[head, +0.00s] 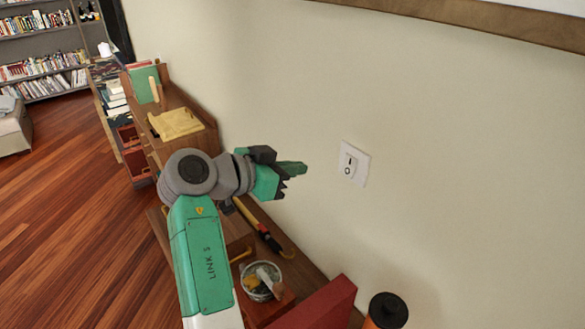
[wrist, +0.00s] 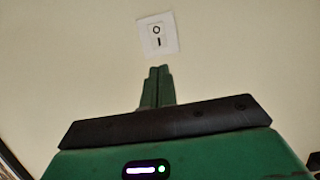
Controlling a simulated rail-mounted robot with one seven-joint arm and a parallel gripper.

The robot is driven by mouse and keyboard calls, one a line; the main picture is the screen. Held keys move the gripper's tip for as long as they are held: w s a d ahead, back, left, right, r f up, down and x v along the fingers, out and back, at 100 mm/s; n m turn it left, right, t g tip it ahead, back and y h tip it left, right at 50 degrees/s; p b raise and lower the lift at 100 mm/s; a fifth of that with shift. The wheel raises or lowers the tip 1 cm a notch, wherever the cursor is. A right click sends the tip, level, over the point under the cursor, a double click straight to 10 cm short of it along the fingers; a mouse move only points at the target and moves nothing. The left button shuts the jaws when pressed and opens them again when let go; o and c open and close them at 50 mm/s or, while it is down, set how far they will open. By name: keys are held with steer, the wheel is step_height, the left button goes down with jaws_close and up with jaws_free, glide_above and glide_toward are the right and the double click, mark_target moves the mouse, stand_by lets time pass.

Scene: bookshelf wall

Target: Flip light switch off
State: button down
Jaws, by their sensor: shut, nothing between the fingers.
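The light switch (head: 350,165) is a white plate with a rocker marked I and O on the pale wall, right of centre in the head view. In the head view the I mark is above the O. It also shows in the wrist view (wrist: 157,35), just beyond the fingertips, with the O above the I. My gripper (head: 304,168) is green and grey and points at the wall, left of the switch in the head view. Its fingers (wrist: 158,72) are shut together and empty. A gap shows between the fingertips and the switch plate; I cannot tell its depth.
Below my arm, a low wooden shelf (head: 312,268) along the wall holds a tub (head: 262,282), a red box (head: 318,305) and an umbrella-like item (head: 258,228). An orange bottle with a black cap (head: 388,309) stands at bottom right. The wall around the switch is clear.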

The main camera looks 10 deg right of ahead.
mark_target(346, 171)
steer(key=shift+s+a+f+y+b, duration=0.15)
steer(key=shift+f+y+b, duration=0.15)
steer(key=shift+f+b, duration=0.6)
steer(key=shift+r, duration=0.3)
steer(key=x, duration=1.3)
steer(key=shift+d+f, duration=0.15)
steer(key=shift+d, duration=0.1)
steer(key=shift+d+f, duration=0.1)
steer(key=shift+d, duration=0.1)
